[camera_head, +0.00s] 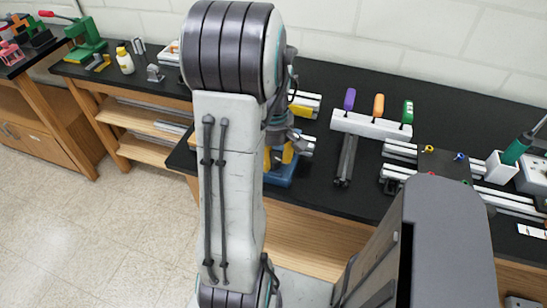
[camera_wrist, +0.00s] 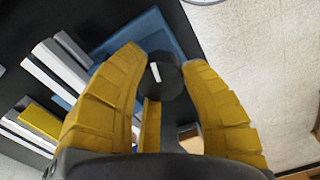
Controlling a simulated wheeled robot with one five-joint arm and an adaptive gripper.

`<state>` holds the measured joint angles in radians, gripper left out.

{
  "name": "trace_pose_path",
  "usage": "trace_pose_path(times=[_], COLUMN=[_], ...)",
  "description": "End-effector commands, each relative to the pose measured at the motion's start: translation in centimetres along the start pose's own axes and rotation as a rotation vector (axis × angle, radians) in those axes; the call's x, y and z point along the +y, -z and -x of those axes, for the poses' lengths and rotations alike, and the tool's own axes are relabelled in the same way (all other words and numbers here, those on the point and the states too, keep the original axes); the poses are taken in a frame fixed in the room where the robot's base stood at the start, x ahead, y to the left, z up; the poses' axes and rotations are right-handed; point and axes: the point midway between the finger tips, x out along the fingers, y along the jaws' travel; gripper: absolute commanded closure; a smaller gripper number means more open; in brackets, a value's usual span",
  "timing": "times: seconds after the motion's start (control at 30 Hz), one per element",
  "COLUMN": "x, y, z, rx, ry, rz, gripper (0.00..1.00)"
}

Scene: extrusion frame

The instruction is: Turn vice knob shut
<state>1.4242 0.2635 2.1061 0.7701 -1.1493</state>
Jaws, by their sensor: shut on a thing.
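The vice is blue and stands at the front edge of the black bench; in the head view its base (camera_head: 284,178) shows beside my arm, which hides much of it. In the wrist view part of the blue vice (camera_wrist: 165,36) lies beyond the knob. The vice knob (camera_wrist: 168,82) is dark and round with a white mark on its face. My gripper (camera_wrist: 163,66) has its yellow fingers on either side of the knob and is shut on it. In the head view my gripper (camera_head: 280,155) is at the vice, partly hidden by my arm.
White and grey extrusion bars (camera_wrist: 50,75) lie beside the vice. A white rack (camera_head: 371,124) with purple, orange and green handled tools stands to the right. A white cup (camera_head: 501,167) with a green-handled tool is farther right. Open floor (camera_head: 110,235) is at the left.

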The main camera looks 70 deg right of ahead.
Motion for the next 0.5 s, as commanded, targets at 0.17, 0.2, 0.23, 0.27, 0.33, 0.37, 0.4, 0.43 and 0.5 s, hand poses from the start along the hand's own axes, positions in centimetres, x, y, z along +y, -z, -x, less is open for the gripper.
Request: trace_pose_path(times=[0.17,0.2,0.23,0.27,0.33,0.37,0.4,0.43,0.5], x=[-0.11,-0.11,-0.12,-0.12,-0.12,-0.12,-0.11,-0.10,-0.09], y=[-0.06,-0.06,-0.06,-0.06,-0.06,-0.06,-0.05,-0.05,-0.04], z=[-0.15,-0.15,-0.15,-0.16,-0.17,-0.16,-0.15,-0.14,-0.12], rx=[-0.002,-0.002,-0.002,-0.002,-0.002,-0.002,-0.002,-0.002,-0.002], ry=[0.004,0.005,0.005,0.005,0.005,0.005,0.005,0.004,0.004], rz=[-0.011,-0.010,-0.010,-0.010,-0.010,-0.010,-0.010,-0.009,-0.009], gripper=[0.92,0.92,0.92,0.92,0.56,0.53,0.49,0.47,0.41])
